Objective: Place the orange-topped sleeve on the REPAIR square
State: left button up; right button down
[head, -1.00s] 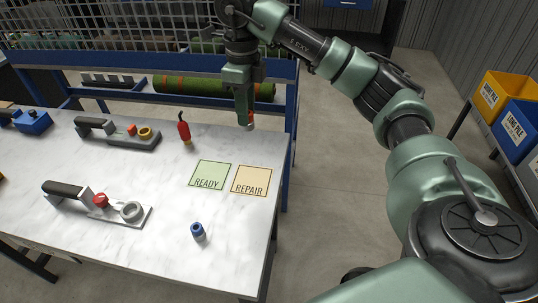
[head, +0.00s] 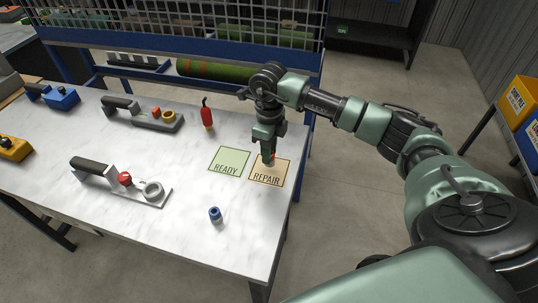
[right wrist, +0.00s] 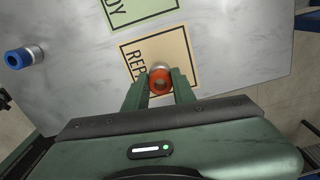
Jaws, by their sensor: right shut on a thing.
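The orange-topped sleeve (right wrist: 160,82) is between the fingertips of my right gripper (right wrist: 160,90) in the right wrist view. That gripper is shut on it. In the head view my right gripper (head: 268,158) points down over the REPAIR square (head: 258,178), a tan square with a dark border. The sleeve is mostly hidden there by the fingers; a bit of orange shows beside them. Whether the sleeve touches the square I cannot tell. The REPAIR square also shows in the right wrist view (right wrist: 180,52). My left gripper is in neither view.
The green READY square (head: 230,160) lies left of REPAIR. A blue-topped sleeve (head: 215,215) stands nearer the front. A red bottle-shaped object (head: 207,116) stands behind. Clamp-like fixtures (head: 140,190) and (head: 150,118) a second fixture lie to the left. The table's right edge is close to REPAIR.

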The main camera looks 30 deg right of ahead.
notch_tip(320, 180, down, 3)
jog(key=shift+r, duration=0.15)
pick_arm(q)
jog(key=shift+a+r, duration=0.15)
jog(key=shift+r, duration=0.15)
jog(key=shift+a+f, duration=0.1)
pick_arm(e)
jog(key=shift+f, duration=0.2)
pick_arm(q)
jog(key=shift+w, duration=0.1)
pick_arm(e)
jog(key=c, duration=1.2)
grip_release()
jog(key=shift+r, duration=0.1)
jog(key=shift+o, duration=0.2)
jog(key=shift+r, duration=0.1)
